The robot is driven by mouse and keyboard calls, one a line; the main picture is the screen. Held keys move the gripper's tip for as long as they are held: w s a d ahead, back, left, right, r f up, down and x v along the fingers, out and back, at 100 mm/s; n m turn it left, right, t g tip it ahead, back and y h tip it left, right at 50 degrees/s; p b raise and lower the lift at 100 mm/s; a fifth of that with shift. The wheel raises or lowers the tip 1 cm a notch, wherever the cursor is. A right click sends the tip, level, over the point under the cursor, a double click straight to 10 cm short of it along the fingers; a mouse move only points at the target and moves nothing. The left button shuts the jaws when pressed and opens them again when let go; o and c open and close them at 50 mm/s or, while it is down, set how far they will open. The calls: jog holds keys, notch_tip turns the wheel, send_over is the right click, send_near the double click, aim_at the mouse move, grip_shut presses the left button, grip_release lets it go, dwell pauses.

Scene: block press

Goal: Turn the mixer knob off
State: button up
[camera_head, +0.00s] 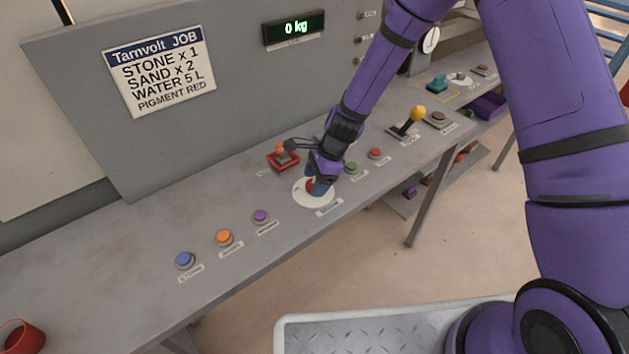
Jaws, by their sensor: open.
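A round white dial plate (302,201) lies on the grey console, with a red knob (311,185) at its middle. It looks like the mixer knob, but its label (329,207) is too small to read. My gripper (317,187) points down at the knob from above. Its jaws are open and sit at or around the knob; whether they touch it I cannot tell. The gripper hides part of the knob, so its setting does not show clearly.
Blue (185,260), orange (224,237) and purple (261,216) buttons stand to the left. Green (351,167) and red (375,153) buttons and a yellow-topped lever (417,114) stand to the right. A red device (283,160) is close behind. The display (294,29) reads 0 kg.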

jog(key=shift+a+f, duration=0.1)
jog(key=shift+f, duration=0.25)
jog(key=shift+c, duration=0.3)
jog(key=c, duration=0.8)
jog(key=shift+c, duration=0.2)
